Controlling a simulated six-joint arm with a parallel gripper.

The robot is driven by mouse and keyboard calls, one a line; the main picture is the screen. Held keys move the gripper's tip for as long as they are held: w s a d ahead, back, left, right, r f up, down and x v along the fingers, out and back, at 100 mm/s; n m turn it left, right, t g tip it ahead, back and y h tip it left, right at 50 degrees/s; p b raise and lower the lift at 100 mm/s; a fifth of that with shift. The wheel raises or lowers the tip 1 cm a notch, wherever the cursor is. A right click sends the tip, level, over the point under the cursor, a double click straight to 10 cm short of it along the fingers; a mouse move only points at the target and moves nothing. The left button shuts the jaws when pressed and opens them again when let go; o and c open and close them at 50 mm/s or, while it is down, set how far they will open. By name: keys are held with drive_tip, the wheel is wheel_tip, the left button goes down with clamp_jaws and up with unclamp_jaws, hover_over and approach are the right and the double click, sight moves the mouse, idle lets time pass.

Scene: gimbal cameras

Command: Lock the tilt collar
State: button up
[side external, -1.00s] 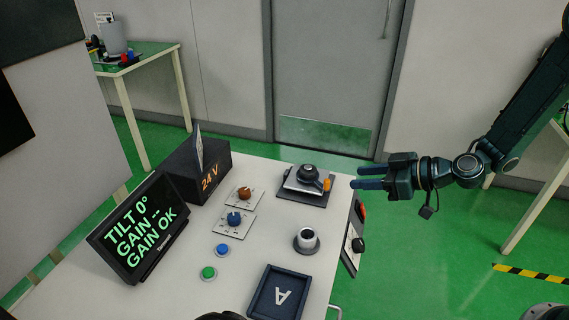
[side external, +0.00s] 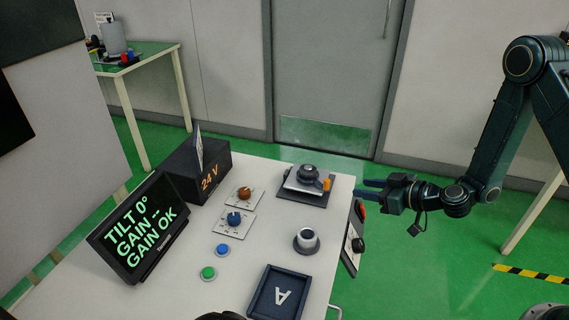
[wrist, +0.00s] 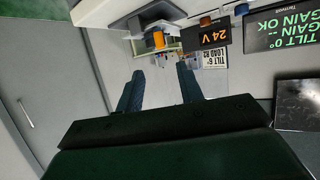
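The gimbal device (side external: 307,178) sits on a dark base plate at the back right of the table, with a dark round top and an orange part (side external: 327,184) on its right side. I cannot tell which part is the tilt collar. A grey device with an orange part (wrist: 159,40) shows beyond my fingers in the wrist view. My gripper (side external: 366,188) is right of the device, off the table edge, apart from it. Its two fingers stand apart and empty, also in the wrist view (wrist: 160,69). The screen (side external: 138,228) reads TILT 0°, GAIN --, GAIN OK.
An orange knob (side external: 244,193), a blue knob (side external: 234,218), blue and green buttons, a round cup-like part (side external: 307,240) and a tray marked A (side external: 280,296) are on the table. A 24 V box (side external: 200,172) stands behind. A control panel (side external: 354,246) hangs on the right edge.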

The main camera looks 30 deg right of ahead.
sight(329, 183)
drive_tip(key=shift+x, duration=6.65)
clamp_jaws()
